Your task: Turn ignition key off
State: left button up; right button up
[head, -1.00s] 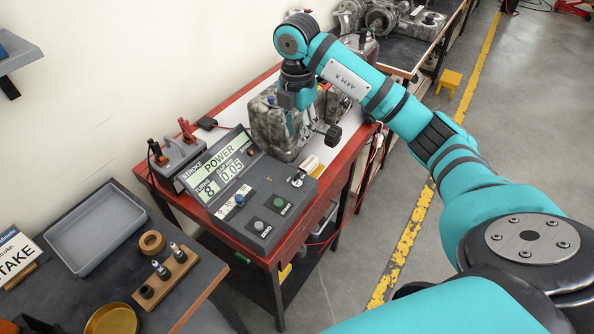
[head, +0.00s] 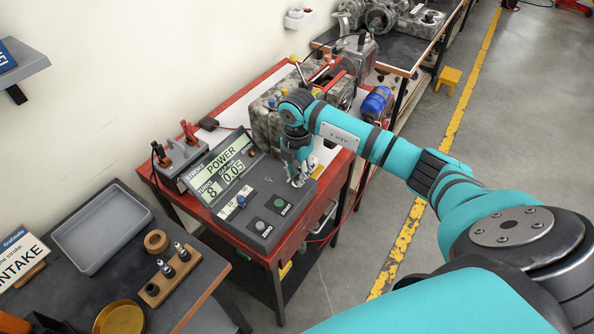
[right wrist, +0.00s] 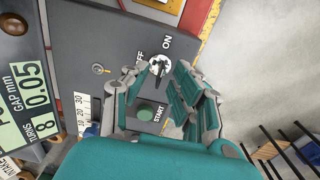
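The ignition key (right wrist: 158,68) sits in a round light switch plate on the grey control panel (right wrist: 105,45), with the words OFF and ON printed beside it. Its exact setting is hard to tell. My right gripper (right wrist: 162,78) is open, with its fingers apart on either side of the key. I cannot tell whether they touch it. In the head view the right gripper (head: 298,176) is low over the panel's right end, hiding most of the key. My left gripper is not in view.
A green START button (right wrist: 150,113) lies just below the key in the wrist view. A lit display (head: 222,168) reads POWER and 0.05. An engine block (head: 266,125) stands close behind my gripper. A blue cylinder (head: 377,103) stands beyond my forearm.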

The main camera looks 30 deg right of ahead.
grip_shut()
